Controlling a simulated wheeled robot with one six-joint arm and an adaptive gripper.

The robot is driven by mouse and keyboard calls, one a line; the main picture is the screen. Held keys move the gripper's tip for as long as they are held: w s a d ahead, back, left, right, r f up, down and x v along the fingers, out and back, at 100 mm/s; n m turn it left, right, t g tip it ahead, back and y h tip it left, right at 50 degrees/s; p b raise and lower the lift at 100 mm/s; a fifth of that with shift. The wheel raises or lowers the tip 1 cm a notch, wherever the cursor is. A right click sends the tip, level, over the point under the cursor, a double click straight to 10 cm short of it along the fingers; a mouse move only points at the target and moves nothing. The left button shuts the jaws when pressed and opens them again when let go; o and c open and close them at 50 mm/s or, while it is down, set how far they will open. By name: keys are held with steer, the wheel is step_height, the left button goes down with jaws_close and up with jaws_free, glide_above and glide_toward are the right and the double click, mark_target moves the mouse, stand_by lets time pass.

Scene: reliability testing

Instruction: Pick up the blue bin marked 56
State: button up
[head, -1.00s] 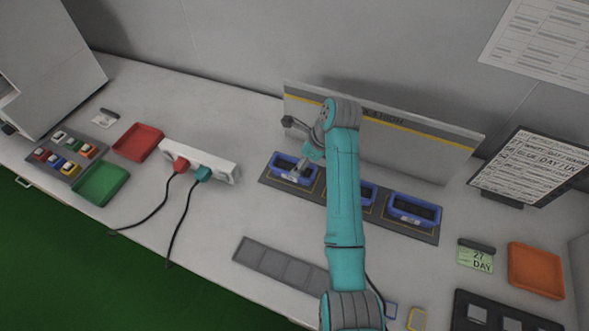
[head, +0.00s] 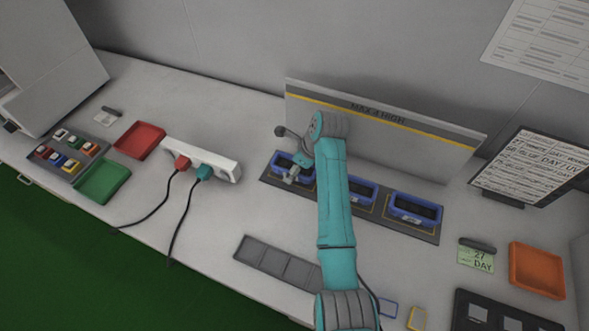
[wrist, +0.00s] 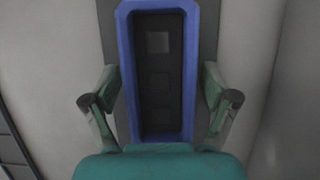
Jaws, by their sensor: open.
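Three blue bins stand in a row on a dark mat: a left bin (head: 279,157), a middle bin (head: 361,186) partly behind my arm, and a right bin (head: 415,211). I cannot read a 56 on any of them. My gripper (head: 291,176) is at the left bin, partly covering it. In the wrist view one blue bin (wrist: 190,70) fills the middle, its dark inside showing several faint squares. My open gripper (wrist: 162,100) has one finger on each side of this bin, apart from its long walls.
A grey panel (head: 400,135) marked MAX 4 HIGH stands behind the bins. A white power strip (head: 205,157) with red and teal plugs lies to the left. An empty grey tray (head: 275,262) lies in front. An orange tray (head: 536,270) and a sign (head: 535,165) are at right.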

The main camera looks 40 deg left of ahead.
steer(key=shift+f, duration=0.25)
stand_by(0.4)
steer(key=c, duration=1.3)
